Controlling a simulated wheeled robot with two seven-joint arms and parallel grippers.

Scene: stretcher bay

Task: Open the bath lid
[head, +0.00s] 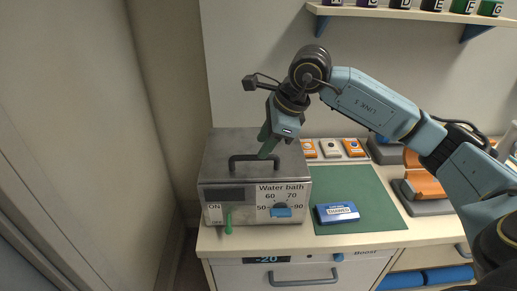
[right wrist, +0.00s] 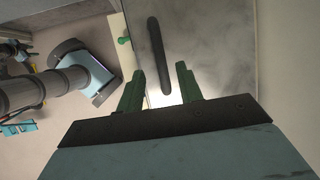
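The water bath (head: 235,195) is a grey steel box at the left end of the counter. Its flat lid (head: 222,145) is down and carries a black bar handle (head: 243,157). My right gripper (head: 266,148) is over the lid at the handle, pointing down. In the right wrist view, my right gripper (right wrist: 159,88) has its green fingers apart, with the near end of the handle (right wrist: 158,50) between their tips. Neither finger visibly touches the bar. My left gripper does not show in the head view.
A green mat (head: 355,190) with a blue-and-white box marked THAWED (head: 336,213) lies to the right of the bath. Orange-and-white packs (head: 331,148) stand behind it. A shelf (head: 400,13) with several lettered jars is above. The bath front has a dial (head: 281,211) and a green switch (head: 228,224).

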